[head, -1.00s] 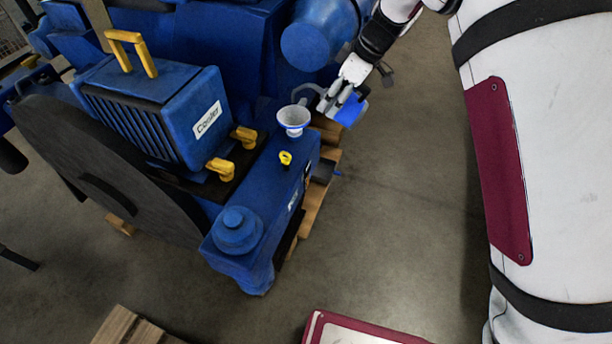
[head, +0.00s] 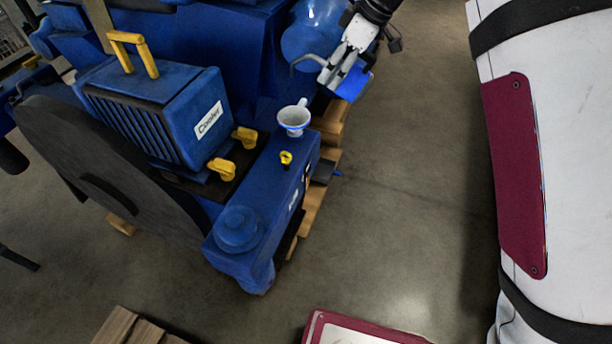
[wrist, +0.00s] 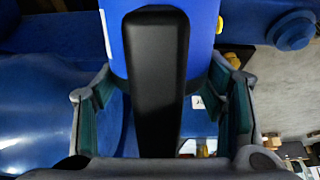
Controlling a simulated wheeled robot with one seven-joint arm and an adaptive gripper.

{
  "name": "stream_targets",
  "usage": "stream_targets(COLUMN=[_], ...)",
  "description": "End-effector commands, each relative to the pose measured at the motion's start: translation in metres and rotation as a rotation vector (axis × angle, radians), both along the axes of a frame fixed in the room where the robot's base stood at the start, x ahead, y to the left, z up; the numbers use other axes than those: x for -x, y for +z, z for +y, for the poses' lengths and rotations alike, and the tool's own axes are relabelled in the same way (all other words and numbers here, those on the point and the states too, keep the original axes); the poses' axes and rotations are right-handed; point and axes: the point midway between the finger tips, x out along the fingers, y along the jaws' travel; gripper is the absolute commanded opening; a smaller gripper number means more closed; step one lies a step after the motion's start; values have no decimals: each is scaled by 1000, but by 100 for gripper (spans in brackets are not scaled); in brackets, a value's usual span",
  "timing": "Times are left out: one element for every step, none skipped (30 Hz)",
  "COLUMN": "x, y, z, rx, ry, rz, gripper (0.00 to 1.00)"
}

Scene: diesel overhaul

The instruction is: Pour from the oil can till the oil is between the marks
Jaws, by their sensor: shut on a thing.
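My gripper (head: 343,74) is shut on the blue oil can (head: 357,84) and holds it in the air beside the engine. In the wrist view the can's blue body (wrist: 205,30) and black handle (wrist: 155,70) stand between the fingers of my gripper (wrist: 160,105). The can's thin grey spout (head: 306,58) points left, with its tip above and behind the white funnel (head: 294,118), apart from it. The funnel stands upright on the blue engine (head: 275,190). A yellow dipstick handle (head: 286,157) sits just in front of the funnel. The oil level and marks are not visible.
A blue box labelled Cooler (head: 165,110) with yellow handles stands left of the funnel. A blue cylinder (head: 312,35) is close behind the spout. The engine rests on a wooden pallet (head: 312,208).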

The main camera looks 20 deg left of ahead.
Motion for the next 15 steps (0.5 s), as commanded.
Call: stream_targets(x=[0, 0, 0, 0, 0, 0, 0, 0, 0, 0, 0, 0, 0, 0, 0], y=[6, 8, 10, 11, 12, 13, 13, 13, 13, 13, 13, 13, 13, 13, 13], z=[1, 1, 1, 1, 1, 1, 1, 1, 1, 0, 0, 0, 0, 0, -1], rx=[-2, -2, -2, -2, -2, -2, -2, -2, -2, -2, -2, -2, -1, -1, -1], ry=[0, 0, 0, 0, 0, 0, 0, 0, 0, 0, 0, 0, 0, 0, -1], rz=[-3, -3, -2, -2, -1, -1, -1, -1, -1, -1, -1, -1, -1, -1, -1], gripper=[20, 20, 20, 20, 20, 20, 20, 20, 20, 20, 20, 20, 20, 20, 20])
